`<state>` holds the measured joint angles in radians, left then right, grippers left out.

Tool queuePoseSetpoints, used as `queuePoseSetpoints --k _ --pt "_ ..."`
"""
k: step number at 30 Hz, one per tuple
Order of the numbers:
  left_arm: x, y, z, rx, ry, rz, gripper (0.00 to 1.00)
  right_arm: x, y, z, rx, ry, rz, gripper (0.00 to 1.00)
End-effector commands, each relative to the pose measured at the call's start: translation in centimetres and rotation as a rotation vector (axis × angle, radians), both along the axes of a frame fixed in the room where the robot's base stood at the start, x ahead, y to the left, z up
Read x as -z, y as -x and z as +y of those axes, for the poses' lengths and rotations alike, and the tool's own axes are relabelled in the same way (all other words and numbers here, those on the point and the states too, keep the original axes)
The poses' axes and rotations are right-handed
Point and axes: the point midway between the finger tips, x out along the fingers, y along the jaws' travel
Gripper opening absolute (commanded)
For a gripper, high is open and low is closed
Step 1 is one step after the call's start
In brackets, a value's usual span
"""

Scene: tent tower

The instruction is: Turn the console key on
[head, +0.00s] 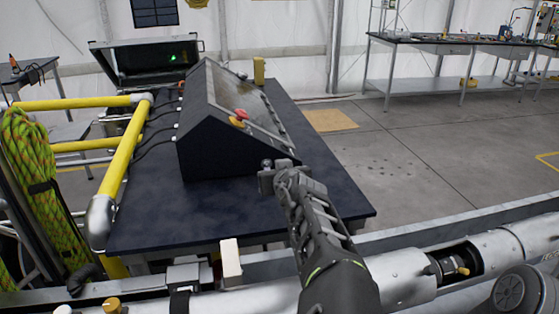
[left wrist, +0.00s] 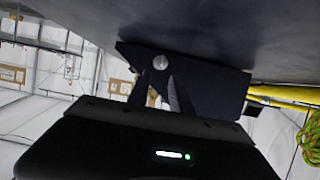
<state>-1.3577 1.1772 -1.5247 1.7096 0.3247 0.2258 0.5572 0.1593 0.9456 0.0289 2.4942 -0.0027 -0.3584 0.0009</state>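The dark console (head: 225,130) stands on a dark blue table, its sloped panel facing right. In the left wrist view its flat dark end face (left wrist: 215,85) carries a round silver key (left wrist: 159,64). My left gripper (head: 272,172) is at the console's near end. In the left wrist view the gripper's (left wrist: 161,76) two dark fingers point at the key, with a gap between them. The fingertips are close to the key's lower edge; I cannot tell whether they touch it. My right gripper is out of view.
The table (head: 150,225) has bare top in front of the console. A red button (head: 243,115) is on the panel. Yellow rails (head: 125,150) and a coiled rope (head: 28,150) are on the left. An open case (head: 145,62) stands behind. Floor at right is clear.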

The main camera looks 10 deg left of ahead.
Motion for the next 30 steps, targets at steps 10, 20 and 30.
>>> queuePoseSetpoints --k 10,20,30 --pt "0.0 -0.1 0.1 -0.002 0.001 -0.002 0.26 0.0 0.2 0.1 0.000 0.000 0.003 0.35" --pt "1.2 -2.9 1.4 -0.004 -0.001 0.000 0.26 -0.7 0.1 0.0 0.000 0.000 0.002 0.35" --pt "2.9 -6.5 2.7 -0.002 0.001 -0.001 0.26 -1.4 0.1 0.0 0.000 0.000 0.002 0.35"
